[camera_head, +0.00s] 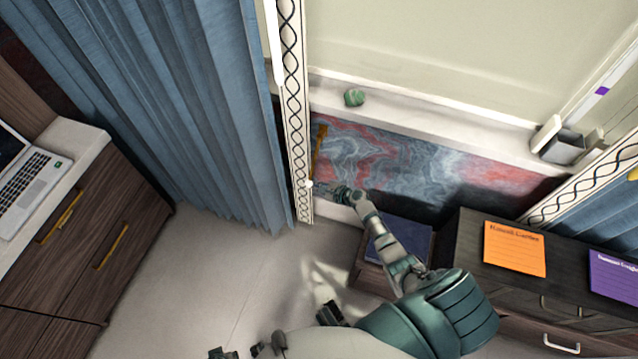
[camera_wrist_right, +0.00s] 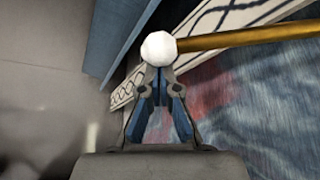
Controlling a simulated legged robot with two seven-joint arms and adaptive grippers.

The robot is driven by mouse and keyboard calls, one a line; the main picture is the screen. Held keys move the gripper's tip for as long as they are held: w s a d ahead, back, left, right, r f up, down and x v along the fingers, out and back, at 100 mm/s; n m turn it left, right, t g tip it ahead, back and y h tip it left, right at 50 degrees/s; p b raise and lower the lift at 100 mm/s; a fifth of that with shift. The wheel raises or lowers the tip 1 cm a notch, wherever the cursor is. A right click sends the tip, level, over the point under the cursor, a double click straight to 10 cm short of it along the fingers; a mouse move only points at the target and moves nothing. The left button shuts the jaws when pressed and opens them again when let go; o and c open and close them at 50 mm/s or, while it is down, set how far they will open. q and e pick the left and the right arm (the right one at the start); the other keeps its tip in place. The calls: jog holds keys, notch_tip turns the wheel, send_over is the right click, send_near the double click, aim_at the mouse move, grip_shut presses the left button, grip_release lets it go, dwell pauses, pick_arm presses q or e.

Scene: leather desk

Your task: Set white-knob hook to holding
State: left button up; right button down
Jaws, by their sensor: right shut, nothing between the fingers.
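The white-knob hook (camera_head: 320,140) is a brass rod with a round white knob (camera_head: 309,184), beside the patterned curtain border in the head view. In the right wrist view the white knob (camera_wrist_right: 159,48) is just past my fingertips, and the brass rod (camera_wrist_right: 250,36) runs off to the right. My right gripper (camera_head: 337,191) is at the knob end of the hook. In the wrist view its fingertips (camera_wrist_right: 160,76) are together with nothing between them. The knob covers the tips' far edge, so I cannot tell whether they touch.
A blue curtain (camera_head: 170,90) hangs left of the hook, with a patterned border strip (camera_head: 293,90). A marbled red-grey panel (camera_head: 400,165) lies behind, under a ledge (camera_head: 430,112) with a green object (camera_head: 354,97). A dark desk (camera_head: 470,250) stands right; a laptop (camera_head: 30,180) sits left.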

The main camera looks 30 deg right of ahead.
pick_arm(q)
jog(key=s+f+p, duration=0.3)
jog(key=f, duration=0.4)
jog(key=s+f+p, duration=0.3)
jog(key=s+f, duration=0.1)
jog(key=f, duration=0.3)
jog(key=s+a+f+g+p, duration=0.1)
jog(key=s+a+f+p, duration=0.1)
jog(key=s, duration=0.4)
jog(key=s+a+f+p, duration=0.1)
jog(key=s+f+p, duration=0.15)
jog(key=s, duration=0.25)
jog(key=r+p, duration=0.3)
jog(key=p, duration=0.1)
jog(key=r+p, duration=0.1)
jog(key=r, duration=0.1)
jog(key=shift+s+a+r+p, duration=0.2)
jog(key=shift+s+r+p, duration=0.1)
jog(key=shift+p, duration=0.1)
pick_arm(e)
jog(key=s+a+r+m+g+y, duration=0.2)
jog(key=r, duration=0.4)
jog(key=s+a+r+m+g+y, duration=0.2)
jog(key=r+m, duration=0.1)
jog(key=r, duration=0.3)
jog(key=shift+a+r+m, duration=0.3)
jog(key=shift+a+r, duration=0.1)
